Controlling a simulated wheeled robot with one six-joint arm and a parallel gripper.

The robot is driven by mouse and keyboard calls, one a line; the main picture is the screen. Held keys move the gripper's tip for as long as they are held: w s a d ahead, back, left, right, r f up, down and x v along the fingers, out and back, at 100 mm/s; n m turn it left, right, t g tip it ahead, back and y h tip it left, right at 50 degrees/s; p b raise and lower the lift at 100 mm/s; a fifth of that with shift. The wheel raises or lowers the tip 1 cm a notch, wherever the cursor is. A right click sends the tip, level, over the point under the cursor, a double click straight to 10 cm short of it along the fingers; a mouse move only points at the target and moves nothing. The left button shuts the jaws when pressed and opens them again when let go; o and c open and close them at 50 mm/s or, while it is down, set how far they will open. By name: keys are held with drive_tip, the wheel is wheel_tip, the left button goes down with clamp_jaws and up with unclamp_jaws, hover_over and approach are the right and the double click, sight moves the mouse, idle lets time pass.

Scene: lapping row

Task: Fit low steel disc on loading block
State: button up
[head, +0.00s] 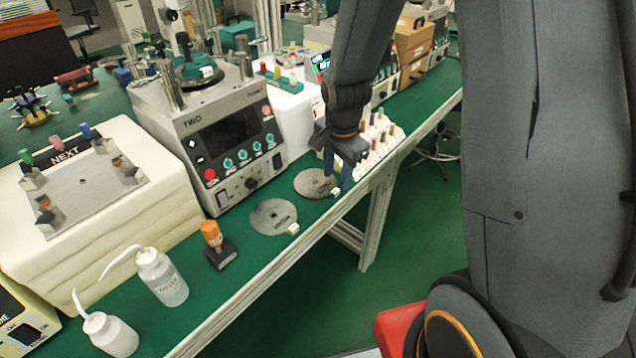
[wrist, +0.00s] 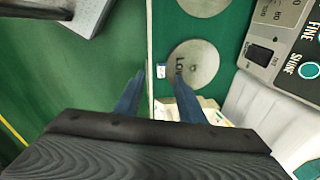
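The low steel disc (wrist: 197,68) is flat, grey and round, with "LO" readable in the wrist view. A small white tab (wrist: 161,72) sits at its edge. The disc nearest my gripper in the head view (head: 313,184) appears to be this one, lying on the green bench. My gripper (head: 338,178) is open and empty above its front edge. In the wrist view my blue fingers (wrist: 159,78) are apart, with the tab between their tips in the picture. What looks like the loading block, a cream block (head: 150,205) with a "NEXT" plate (head: 80,182), stands far left.
A second steel disc (head: 273,217) lies left of the first. An orange-topped stamp (head: 217,245) and white bottles (head: 163,277) stand before the cream block. The TWO machine (head: 225,140) stands behind the discs. A rack of small pegs (head: 378,140) is right of my gripper.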

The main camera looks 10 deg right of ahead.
sight(333, 192)
drive_tip(key=shift+w+a+f+p, duration=0.1)
drive_tip(key=shift+w+f+p, duration=0.15)
drive_tip(key=shift+f, duration=0.8)
drive_tip(key=shift+w+d+f+p, duration=0.1)
drive_tip(key=shift+w+f+p, duration=0.15)
drive_tip(key=shift+f, duration=0.85)
drive_tip(key=shift+w+a+f+p, duration=0.15)
drive_tip(key=shift+f+p, duration=0.1)
drive_tip(key=shift+f, duration=0.8)
clamp_jaws()
